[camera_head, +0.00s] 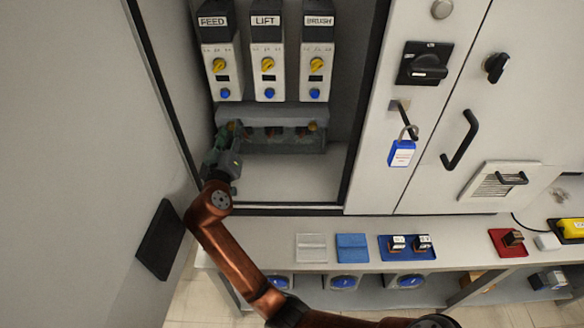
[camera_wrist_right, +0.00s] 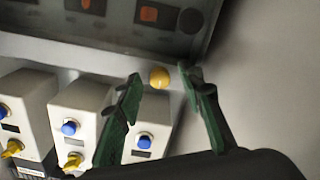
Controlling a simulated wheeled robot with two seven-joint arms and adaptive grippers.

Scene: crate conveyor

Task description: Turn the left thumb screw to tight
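The right thumb screw (camera_head: 312,126) is at the bar's other end. My right gripper (camera_head: 226,140) is at the left screw in the head view and partly hides it. In the right wrist view, its green fingers (camera_wrist_right: 158,80) stand apart with a round yellow screw head (camera_wrist_right: 159,77) between their tips. A gap shows beside each fingertip. The screw's tightness cannot be told. My left gripper is not in view.
Three modules labelled FEED (camera_head: 222,62), LIFT and a third, hard-to-read word, with yellow switches and blue buttons, hang above the bar. The cabinet's left wall is close to my right gripper. A blue padlock (camera_head: 401,152) hangs at right. A shelf with coloured trays (camera_head: 352,247) is below.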

